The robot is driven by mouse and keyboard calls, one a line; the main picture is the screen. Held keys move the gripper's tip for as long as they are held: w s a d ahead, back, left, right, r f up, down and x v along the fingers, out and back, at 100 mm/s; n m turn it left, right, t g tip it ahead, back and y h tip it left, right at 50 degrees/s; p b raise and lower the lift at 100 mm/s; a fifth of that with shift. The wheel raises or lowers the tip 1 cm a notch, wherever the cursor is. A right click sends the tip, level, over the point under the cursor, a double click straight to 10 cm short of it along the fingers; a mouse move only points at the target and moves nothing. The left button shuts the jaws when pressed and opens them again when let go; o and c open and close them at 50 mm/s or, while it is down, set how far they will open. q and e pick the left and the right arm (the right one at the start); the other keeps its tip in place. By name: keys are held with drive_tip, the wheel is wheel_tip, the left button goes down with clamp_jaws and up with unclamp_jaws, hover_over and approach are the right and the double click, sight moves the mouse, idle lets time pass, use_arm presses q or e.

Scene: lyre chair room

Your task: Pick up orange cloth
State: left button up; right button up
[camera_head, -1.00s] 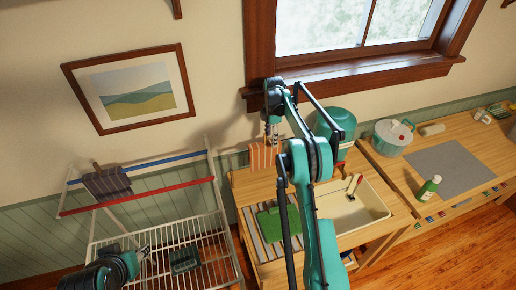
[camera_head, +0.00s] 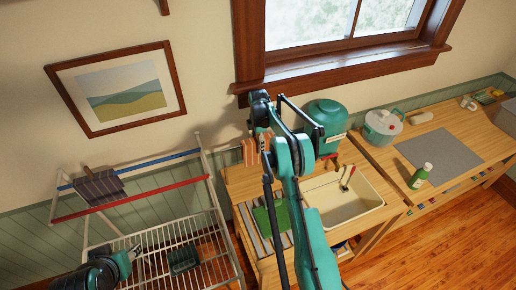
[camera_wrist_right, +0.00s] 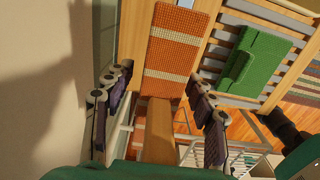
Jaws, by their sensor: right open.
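The orange cloth (camera_head: 249,153) has pale stripes and hangs upright near the wall, at the back left of the wooden counter. In the right wrist view the cloth (camera_wrist_right: 178,52) fills the upper middle, above a wooden bar. My right gripper (camera_head: 264,142) points down beside the cloth in the head view, and the arm hides part of the area. In the wrist view its two fingers (camera_wrist_right: 159,78) are spread apart, one to each side of the cloth's lower part, with nothing clamped. My left gripper (camera_head: 136,252) is low at the left, by the drying rack; its jaws are too small to judge.
A white drying rack (camera_head: 213,232) with a dark striped cloth (camera_head: 99,187) stands at left. A green cloth (camera_wrist_right: 255,60) lies on slats beside the orange one. A sink (camera_head: 345,205), teal canister (camera_head: 326,118) and green bottle (camera_head: 420,177) are to the right. The wall is close behind.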

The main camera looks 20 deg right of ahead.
drive_tip(key=c, duration=1.2)
drive_tip(key=shift+o, duration=0.2)
wheel_tip(320, 180, up, 18)
drive_tip(key=shift+r+p, duration=0.1)
drive_tip(key=shift+p, duration=0.3)
